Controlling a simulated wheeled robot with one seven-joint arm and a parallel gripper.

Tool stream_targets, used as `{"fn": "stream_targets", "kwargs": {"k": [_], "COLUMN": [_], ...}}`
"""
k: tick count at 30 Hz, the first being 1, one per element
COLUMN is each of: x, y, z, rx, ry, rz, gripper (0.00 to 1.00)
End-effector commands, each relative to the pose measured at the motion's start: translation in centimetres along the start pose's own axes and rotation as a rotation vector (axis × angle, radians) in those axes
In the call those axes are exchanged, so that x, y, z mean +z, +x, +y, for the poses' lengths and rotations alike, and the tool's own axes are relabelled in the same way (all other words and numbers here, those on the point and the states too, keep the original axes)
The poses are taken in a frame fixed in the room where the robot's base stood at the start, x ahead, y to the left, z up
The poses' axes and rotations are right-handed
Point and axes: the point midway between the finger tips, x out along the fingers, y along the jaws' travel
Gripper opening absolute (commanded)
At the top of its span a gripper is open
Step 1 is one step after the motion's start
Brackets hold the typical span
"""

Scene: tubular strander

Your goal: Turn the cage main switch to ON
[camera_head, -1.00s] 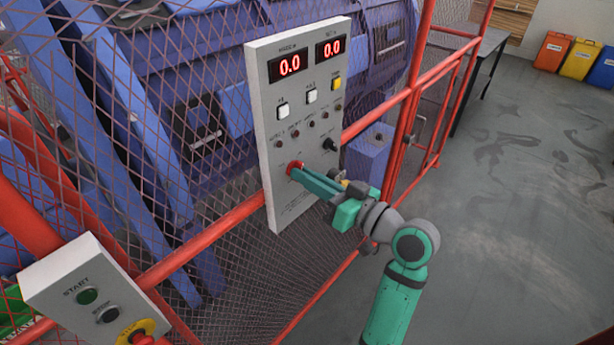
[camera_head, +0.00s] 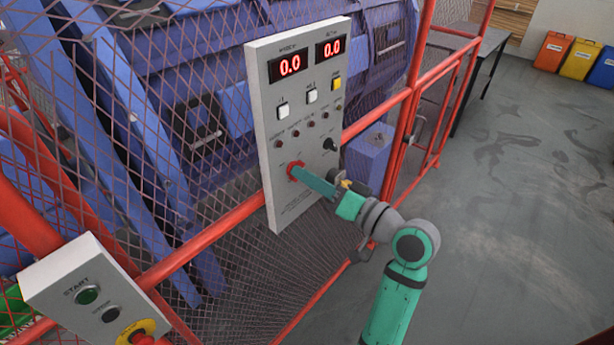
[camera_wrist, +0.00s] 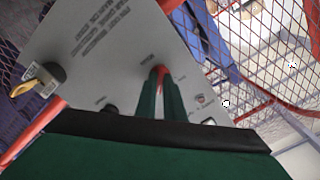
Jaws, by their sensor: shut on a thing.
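The grey control panel (camera_head: 272,205) stands upright on the mesh guard. A red rotary switch (camera_head: 295,171) sits at its lower left; its small lettering is unreadable. My gripper (camera_head: 303,175) reaches in from the right and is shut on this red switch, with the fingers covering part of it. In the wrist view, my fingers (camera_wrist: 160,95) close around the red switch (camera_wrist: 160,70), of which a small part shows. The switch's exact position mark is hidden.
Above are two red displays reading 0.0, white buttons (camera_head: 282,111), a yellow button (camera_head: 336,84) and a black knob (camera_head: 330,145). A START/STOP box (camera_head: 95,300) stands at lower left. The red guard rail (camera_head: 225,220) runs behind. Floor at right is clear.

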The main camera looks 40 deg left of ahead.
Motion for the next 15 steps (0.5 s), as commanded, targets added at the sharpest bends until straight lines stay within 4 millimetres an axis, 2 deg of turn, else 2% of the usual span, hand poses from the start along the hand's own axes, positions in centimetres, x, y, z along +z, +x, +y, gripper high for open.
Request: {"fn": "stream_targets", "kwargs": {"k": [8, 9, 11, 15], "x": [0.03, 0.03, 0.02, 0.01], "y": [-0.04, -0.04, -0.04, -0.02], "z": [0.06, 0.06, 0.06, 0.04], "rx": [0.001, 0.001, 0.001, 0.000], "ry": [0.003, 0.003, 0.003, 0.002], "rz": [0.000, -0.001, 0.000, 0.000], "gripper": [0.00, 0.13, 0.27, 0.27]}}
